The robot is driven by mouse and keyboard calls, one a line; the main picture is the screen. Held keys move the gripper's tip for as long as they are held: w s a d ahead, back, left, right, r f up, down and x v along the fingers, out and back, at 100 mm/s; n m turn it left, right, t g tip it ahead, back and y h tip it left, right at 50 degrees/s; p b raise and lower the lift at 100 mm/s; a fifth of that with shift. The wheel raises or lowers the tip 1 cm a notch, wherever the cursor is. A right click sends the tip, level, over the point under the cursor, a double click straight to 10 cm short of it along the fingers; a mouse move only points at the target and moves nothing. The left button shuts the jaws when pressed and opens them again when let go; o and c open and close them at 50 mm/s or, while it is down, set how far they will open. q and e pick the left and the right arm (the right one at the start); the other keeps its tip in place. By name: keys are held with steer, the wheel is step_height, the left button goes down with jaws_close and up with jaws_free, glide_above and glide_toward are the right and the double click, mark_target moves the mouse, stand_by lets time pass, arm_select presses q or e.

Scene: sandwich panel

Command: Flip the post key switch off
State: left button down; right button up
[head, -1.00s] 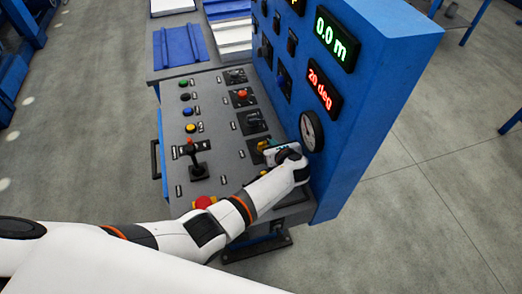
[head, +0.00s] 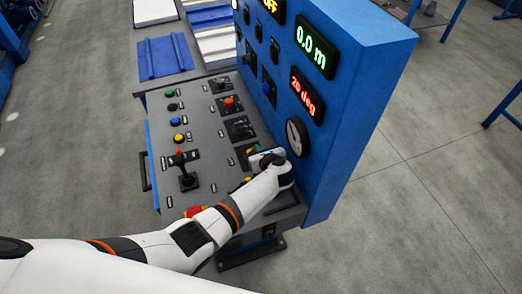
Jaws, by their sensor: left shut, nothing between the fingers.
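The grey control desk (head: 205,150) carries a column of switches on dark plates along its right side. My left gripper (head: 257,157) is shut over the lower switch plate (head: 241,154), close to the blue upright panel. The gripper and wrist hide most of that plate, so I cannot tell whether the fingers touch a switch. I cannot make out which switch is the post key switch, or its position. A dark switch plate (head: 240,129) and a red-knobbed switch (head: 229,102) lie farther up the column. My right gripper is out of view.
The blue upright panel (head: 345,110) with a round gauge (head: 297,137) and lit displays stands right of the gripper. A black joystick (head: 187,178) and several coloured buttons are on the left. A red button (head: 195,211) sits beside my forearm.

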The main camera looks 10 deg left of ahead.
arm_select(q)
steer(key=shift+s+r, duration=0.2)
steer(key=shift+s, duration=0.2)
steer(key=v, duration=1.1)
steer(key=shift+d, duration=0.25)
